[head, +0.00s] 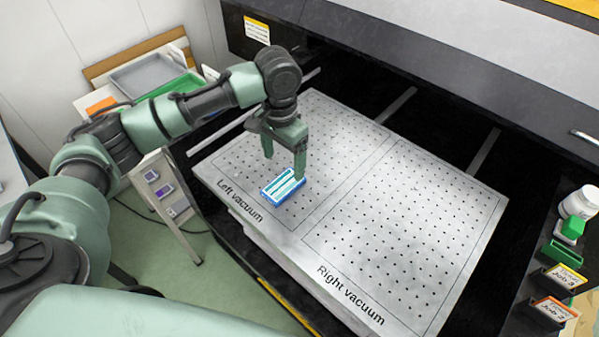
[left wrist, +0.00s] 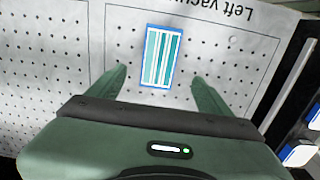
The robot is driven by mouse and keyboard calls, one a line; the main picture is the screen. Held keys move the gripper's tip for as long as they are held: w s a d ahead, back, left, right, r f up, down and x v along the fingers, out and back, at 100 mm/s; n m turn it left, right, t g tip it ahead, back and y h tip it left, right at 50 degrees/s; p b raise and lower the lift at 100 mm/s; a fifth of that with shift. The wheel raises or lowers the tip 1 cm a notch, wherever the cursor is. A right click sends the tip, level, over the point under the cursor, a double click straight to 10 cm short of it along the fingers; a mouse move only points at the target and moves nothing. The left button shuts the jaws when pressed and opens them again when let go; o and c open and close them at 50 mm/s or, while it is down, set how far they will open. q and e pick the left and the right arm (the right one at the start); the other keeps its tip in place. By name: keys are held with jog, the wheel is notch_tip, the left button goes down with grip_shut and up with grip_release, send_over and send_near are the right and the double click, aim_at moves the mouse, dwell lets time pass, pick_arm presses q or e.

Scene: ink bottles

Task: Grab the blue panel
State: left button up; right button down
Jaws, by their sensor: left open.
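The blue panel (head: 284,186) is a small rectangle with a blue edge and teal and white stripes. It lies on the left vacuum area of the perforated plate (head: 400,225), near the "Left vacuum" label. My left gripper (head: 284,166) is open just above it, pointing down. In the left wrist view the panel (left wrist: 161,57) lies flat ahead of the fingertips, between the lines of the two open fingers of the left gripper (left wrist: 160,78). The fingers appear apart from it. My right gripper is not in view.
The right vacuum area of the plate is bare. A grey tray (head: 148,74) and a green tray stand at the back left. A white bottle (head: 578,202), green items and "Job" card boxes (head: 563,278) stand at the right edge. A dark machine housing (head: 440,80) borders the plate behind.

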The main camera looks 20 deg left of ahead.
aim_at(285, 183)
pick_arm(q)
jog(key=shift+w+f, duration=0.15)
jog(key=shift+w, duration=0.15)
jog(key=shift+f, duration=0.35)
jog(key=f, duration=0.1)
jog(key=s+f+p, duration=0.1)
jog(key=shift+a+f, duration=0.1)
jog(key=shift+f, duration=0.2)
notch_tip(285, 183, down, 4)
jog(key=shift+r+p, duration=0.25)
jog(key=shift+p, duration=0.15)
jog(key=shift+f, duration=0.25)
jog(key=c, duration=1.3)
jog(key=shift+c, duration=1.4)
jog(key=shift+r, duration=0.1)
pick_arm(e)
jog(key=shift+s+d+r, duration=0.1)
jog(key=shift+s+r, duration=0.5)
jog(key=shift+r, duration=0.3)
pick_arm(q)
jog(key=shift+r, duration=0.1)
